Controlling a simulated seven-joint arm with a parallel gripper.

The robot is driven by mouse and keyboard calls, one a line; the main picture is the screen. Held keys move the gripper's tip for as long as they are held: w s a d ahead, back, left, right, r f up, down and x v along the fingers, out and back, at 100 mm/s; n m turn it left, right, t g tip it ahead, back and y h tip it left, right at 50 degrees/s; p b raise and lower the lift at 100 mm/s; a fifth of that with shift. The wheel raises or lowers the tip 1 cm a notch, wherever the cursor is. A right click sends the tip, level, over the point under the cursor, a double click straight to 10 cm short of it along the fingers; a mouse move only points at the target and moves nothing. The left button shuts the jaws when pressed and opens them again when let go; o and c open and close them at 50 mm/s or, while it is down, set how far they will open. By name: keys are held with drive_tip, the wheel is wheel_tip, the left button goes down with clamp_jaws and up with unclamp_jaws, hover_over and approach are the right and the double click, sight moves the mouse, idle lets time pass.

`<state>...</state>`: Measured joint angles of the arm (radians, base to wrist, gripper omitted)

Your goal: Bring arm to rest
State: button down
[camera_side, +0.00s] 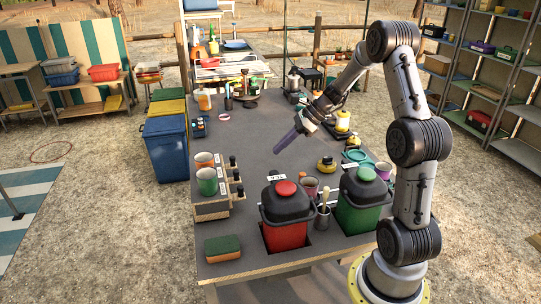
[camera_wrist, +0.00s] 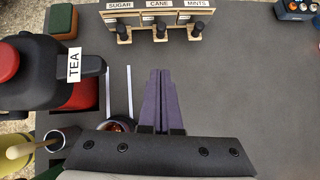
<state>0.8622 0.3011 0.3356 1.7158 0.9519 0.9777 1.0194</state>
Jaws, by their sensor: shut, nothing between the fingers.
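My gripper (camera_side: 281,146) hangs above the middle of the grey table (camera_side: 262,172) in the side view, its long purple fingers tilted down to the left. In the wrist view the two purple fingers (camera_wrist: 160,75) lie side by side, shut, with nothing between them. The arm reaches over from its base at the right and is bent at the elbow. The fingertips appear apart from any object.
A red canister (camera_side: 285,213) labelled TEA and a green canister (camera_side: 363,198) stand at the table's front. A dispenser rack (camera_wrist: 157,20), cups and a sponge (camera_side: 222,248) stand at the left. The table's middle is largely clear.

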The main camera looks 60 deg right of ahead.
drive_tip(key=w+a+r+n, duration=0.2)
drive_tip(key=a+r+n, duration=0.1)
drive_tip(key=a+r, duration=0.45)
drive_tip(key=s+a+r+n+g, duration=0.1)
drive_tip(key=s+a+r+n, duration=0.2)
drive_tip(key=a, duration=0.4)
drive_tip(key=s+a+r+n, duration=0.3)
drive_tip(key=a+r+n, duration=0.1)
drive_tip(key=a, duration=0.2)
drive_tip(key=s+a+n+h, duration=0.2)
drive_tip(key=s+a+n, duration=0.4)
drive_tip(key=s+n, duration=0.55)
drive_tip(key=s+d+f+n+h, duration=0.3)
drive_tip(key=s+d+n, duration=0.1)
drive_tip(key=s+n, duration=0.3)
drive_tip(key=shift+f, duration=0.25)
drive_tip(key=shift+s, duration=0.1)
